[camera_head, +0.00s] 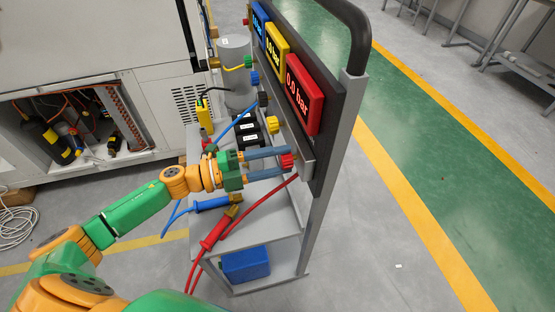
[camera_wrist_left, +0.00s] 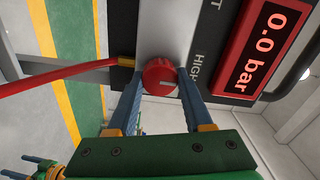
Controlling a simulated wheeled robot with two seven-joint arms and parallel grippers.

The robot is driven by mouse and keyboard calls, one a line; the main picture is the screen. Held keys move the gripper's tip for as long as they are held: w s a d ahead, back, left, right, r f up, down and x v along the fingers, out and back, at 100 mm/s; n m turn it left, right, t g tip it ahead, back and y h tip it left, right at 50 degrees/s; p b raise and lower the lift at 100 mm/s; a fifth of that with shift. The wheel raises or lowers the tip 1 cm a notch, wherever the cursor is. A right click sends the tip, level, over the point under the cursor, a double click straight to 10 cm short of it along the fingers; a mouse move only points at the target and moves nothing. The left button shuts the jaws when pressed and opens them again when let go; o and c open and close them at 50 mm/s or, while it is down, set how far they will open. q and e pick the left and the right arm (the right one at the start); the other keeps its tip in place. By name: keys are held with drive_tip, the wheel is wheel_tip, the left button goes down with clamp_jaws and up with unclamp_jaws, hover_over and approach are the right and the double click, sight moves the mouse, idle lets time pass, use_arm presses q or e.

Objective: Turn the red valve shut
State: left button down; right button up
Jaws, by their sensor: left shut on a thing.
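The red valve (camera_head: 287,161) is a small red knob on the panel's side of the cart, below the red display. In the left wrist view the red valve (camera_wrist_left: 159,76) is round and sits between my fingertips. My left gripper (camera_head: 283,160) has its two blue fingers on either side of the knob and is shut on it. It also shows in the left wrist view (camera_wrist_left: 158,82). The red display (camera_head: 304,93) reads 0.0 bar, and it shows large in the left wrist view (camera_wrist_left: 265,47).
A yellow knob (camera_head: 272,125) and a blue knob (camera_head: 254,77) sit farther along the panel. A red hose (camera_head: 262,213) runs from beside the red valve. Red and blue hose handles lie on the cart shelf (camera_head: 283,222). A black handrail (camera_head: 357,35) rises at the right.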

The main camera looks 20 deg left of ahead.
use_arm(q)
drive_tip(key=shift+c, duration=1.5)
unclamp_jaws()
drive_tip(key=b+v, duration=0.1)
drive_tip(key=v, duration=0.6)
drive_tip(key=shift+b, duration=0.3)
